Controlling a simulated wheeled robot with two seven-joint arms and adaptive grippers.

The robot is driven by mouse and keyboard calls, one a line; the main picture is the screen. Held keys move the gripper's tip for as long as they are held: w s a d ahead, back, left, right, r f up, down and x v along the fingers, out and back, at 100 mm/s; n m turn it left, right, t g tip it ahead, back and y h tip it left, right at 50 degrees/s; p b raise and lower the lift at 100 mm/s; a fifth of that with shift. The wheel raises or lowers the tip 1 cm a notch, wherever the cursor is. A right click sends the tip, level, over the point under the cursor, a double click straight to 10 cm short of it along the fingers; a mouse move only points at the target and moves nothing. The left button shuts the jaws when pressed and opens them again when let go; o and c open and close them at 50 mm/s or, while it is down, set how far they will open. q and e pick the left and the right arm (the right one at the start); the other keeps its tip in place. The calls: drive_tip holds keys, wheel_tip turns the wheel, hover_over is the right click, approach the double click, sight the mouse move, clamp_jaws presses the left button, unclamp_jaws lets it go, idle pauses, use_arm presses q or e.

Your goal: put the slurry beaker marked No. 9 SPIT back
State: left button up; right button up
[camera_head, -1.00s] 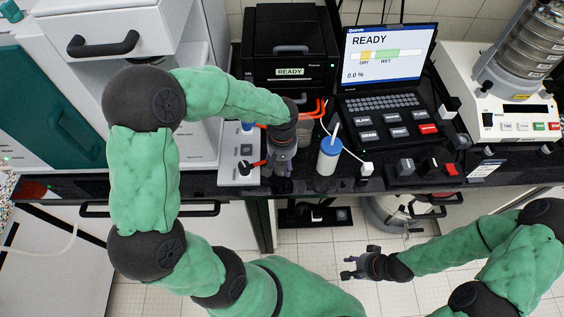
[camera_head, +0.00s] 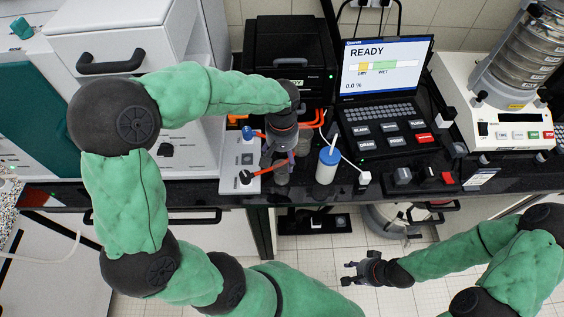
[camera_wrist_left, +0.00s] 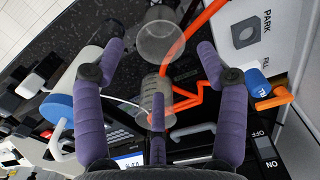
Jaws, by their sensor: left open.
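My left gripper (camera_head: 281,154) is open above the dark bench, between the white switch panel and the blue-capped bottle. Its purple fingers are spread in the left wrist view (camera_wrist_left: 160,45). A clear beaker (camera_wrist_left: 161,38) shows between the two long fingertips there. A greyish beaker (camera_wrist_left: 153,84) shows beyond the third finger, close to an orange frame (camera_wrist_left: 187,50). In the head view a grey beaker (camera_head: 281,174) stands on the bench just below the left gripper. I cannot read any beaker mark. My right gripper (camera_head: 362,270) looks open and empty, in front of the bench.
The blue-capped bottle (camera_head: 327,166) with a white tube stands close right of the left gripper. The switch panel (camera_head: 240,178) is close left. A black machine (camera_head: 290,55) and a console reading READY (camera_head: 384,65) stand behind. The sieve shaker (camera_head: 495,115) is at right.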

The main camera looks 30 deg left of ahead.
use_arm(q)
drive_tip(key=shift+r, duration=1.5)
use_arm(e)
drive_tip(key=shift+r, duration=0.3)
